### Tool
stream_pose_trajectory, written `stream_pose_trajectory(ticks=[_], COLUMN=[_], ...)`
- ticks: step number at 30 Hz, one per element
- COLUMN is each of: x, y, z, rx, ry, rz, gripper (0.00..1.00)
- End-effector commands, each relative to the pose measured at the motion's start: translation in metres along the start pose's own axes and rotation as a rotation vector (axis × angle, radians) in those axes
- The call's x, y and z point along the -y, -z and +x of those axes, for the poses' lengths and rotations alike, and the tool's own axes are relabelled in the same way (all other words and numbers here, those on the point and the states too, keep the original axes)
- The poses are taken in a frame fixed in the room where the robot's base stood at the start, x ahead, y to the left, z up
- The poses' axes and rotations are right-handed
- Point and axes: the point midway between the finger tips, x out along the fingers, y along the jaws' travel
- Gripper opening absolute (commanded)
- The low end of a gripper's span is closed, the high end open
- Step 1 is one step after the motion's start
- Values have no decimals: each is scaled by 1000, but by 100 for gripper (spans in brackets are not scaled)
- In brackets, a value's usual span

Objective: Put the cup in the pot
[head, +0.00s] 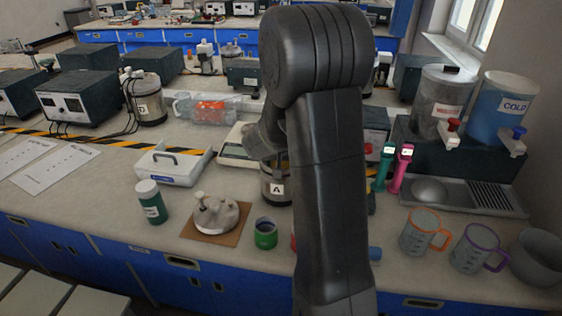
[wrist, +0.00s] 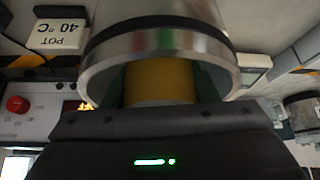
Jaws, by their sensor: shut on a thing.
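A yellow cup-like piece (wrist: 160,88) shows in the wrist view between the dark green fingers of my gripper (wrist: 160,78), which is shut on it. A shiny metal pot (wrist: 150,14) with a black band is right at it; the yellow piece overlaps its rim area. I cannot tell how deep the cup is inside the pot. In the head view a metal pot labelled A (head: 276,190) stands partly hidden behind my arm.
Two measuring jugs (head: 420,232) (head: 474,249) and a grey bowl (head: 538,258) are at right. A pot labelled D (head: 148,100) stands farther back left.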

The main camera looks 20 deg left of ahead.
Motion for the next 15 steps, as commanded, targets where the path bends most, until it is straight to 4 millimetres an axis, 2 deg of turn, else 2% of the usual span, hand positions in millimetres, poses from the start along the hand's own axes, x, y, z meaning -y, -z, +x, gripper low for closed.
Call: stream_pose_trajectory(ticks=[15], x=[0], y=[-6], z=[11], rx=[-1], ry=[0], rz=[-1], gripper=[23])
